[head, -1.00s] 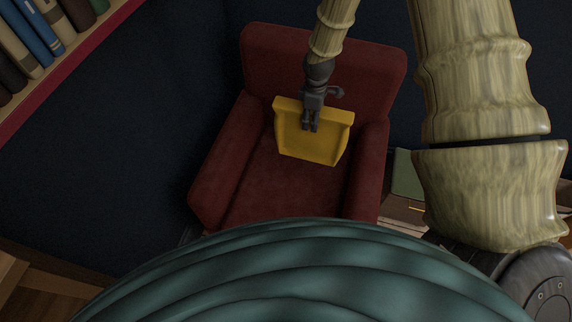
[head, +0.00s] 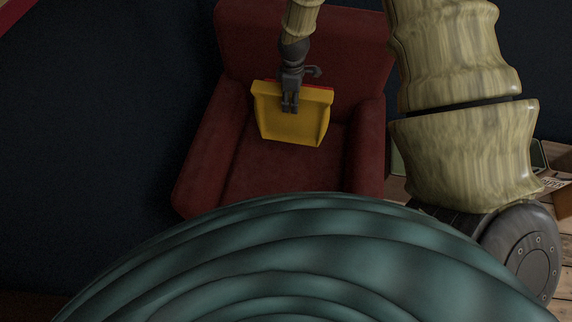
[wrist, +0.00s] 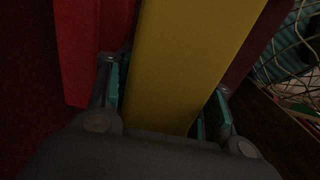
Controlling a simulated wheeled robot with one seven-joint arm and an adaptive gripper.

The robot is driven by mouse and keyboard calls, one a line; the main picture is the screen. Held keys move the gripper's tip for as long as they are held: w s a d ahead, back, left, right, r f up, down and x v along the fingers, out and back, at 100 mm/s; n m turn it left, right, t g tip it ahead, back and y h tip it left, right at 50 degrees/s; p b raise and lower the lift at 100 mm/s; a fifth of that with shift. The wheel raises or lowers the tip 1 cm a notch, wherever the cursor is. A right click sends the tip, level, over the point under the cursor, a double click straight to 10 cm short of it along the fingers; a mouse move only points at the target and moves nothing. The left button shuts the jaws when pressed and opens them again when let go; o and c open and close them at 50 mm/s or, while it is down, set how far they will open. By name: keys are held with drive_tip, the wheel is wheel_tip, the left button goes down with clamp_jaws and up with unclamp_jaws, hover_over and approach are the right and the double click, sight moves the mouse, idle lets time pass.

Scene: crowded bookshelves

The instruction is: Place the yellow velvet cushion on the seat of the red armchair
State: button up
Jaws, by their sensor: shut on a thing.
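The yellow cushion (head: 292,127) is in the head view, over the seat of the red armchair (head: 281,172) and in front of its backrest. My gripper (head: 289,108) is shut on the cushion's upper edge. In the wrist view the cushion (wrist: 185,60) lies between the two fingers of my gripper (wrist: 168,118). I cannot tell whether the cushion's lower edge touches the seat. A thin bright red edge shows behind the cushion's top, and a red surface (wrist: 85,50) stands beside it in the wrist view.
The chair's armrests (head: 209,150) rise on both sides of the cushion. A dark wall (head: 100,120) stands at the left. Boxes (head: 562,190) lie on the wooden floor at the right. A wire mesh (wrist: 296,50) shows at the wrist view's right edge.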

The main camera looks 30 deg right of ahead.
sight(292, 120)
drive_tip(key=shift+s+f, duration=0.1)
drive_tip(key=shift+f, duration=0.3)
drive_tip(key=shift+f+p, duration=1)
drive_tip(key=shift+f, duration=4.05)
drive_tip(key=o, duration=1.6)
drive_tip(key=shift+r+b, duration=1.45)
drive_tip(key=shift+r, duration=4.7)
drive_tip(key=shift+r, duration=0.1)
